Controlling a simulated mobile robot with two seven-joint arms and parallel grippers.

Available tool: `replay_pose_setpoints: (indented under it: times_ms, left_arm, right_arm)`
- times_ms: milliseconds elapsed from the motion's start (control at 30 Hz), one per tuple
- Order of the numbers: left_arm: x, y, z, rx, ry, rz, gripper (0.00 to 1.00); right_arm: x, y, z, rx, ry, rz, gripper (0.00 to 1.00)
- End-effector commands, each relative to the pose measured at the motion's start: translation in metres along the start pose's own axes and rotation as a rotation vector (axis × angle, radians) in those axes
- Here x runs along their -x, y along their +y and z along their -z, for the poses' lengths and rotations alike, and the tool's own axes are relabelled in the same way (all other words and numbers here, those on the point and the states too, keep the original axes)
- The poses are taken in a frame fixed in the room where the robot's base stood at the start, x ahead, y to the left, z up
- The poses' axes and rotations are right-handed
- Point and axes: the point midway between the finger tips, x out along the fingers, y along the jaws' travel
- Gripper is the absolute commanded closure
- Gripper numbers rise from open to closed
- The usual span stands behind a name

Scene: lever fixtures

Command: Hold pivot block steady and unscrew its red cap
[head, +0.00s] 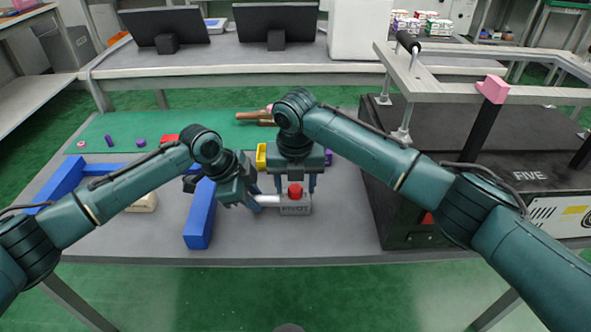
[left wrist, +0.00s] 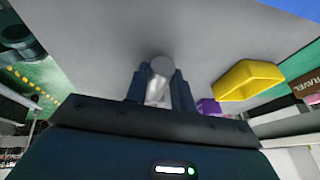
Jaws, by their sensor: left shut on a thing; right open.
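The grey pivot block (head: 294,209), lettered PIVOT, stands on the table below the middle of the head view. Its red cap (head: 295,191) sits on top, and a pale silver bar (head: 268,200) reaches left from it. My left gripper (head: 255,199) is shut on this bar; the left wrist view shows the silver bar (left wrist: 160,72) between the fingers (left wrist: 160,92). My right gripper (head: 295,185) points down over the block, open, with one finger on each side of the red cap. I cannot tell whether these fingers touch the cap or block.
Blue bars (head: 200,215) lie left of the block. A large black unit (head: 400,190) bounds the right side. The table's front strip is clear.

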Motion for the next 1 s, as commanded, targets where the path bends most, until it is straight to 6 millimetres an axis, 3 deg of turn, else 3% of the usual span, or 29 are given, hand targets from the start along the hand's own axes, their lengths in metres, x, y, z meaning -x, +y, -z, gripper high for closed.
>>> replay_pose_setpoints:
  times_ms: [367,900,1000]
  left_arm:
    - [-0.0005,0.0005,0.0001,0.0,0.0,-0.001,1.0]
    - [-0.0005,0.0005,0.0002,0.0,0.0,-0.001,1.0]
    - [-0.0005,0.0005,0.0002,0.0,0.0,-0.001,1.0]
  right_arm:
    - [-0.0065,0.0,0.0001,0.0,-0.001,0.0,0.48]
    - [-0.006,-0.0001,-0.0001,-0.001,-0.001,0.0,0.91]
    - [-0.0059,-0.0004,-0.0002,0.019,-0.001,-0.003,0.92]
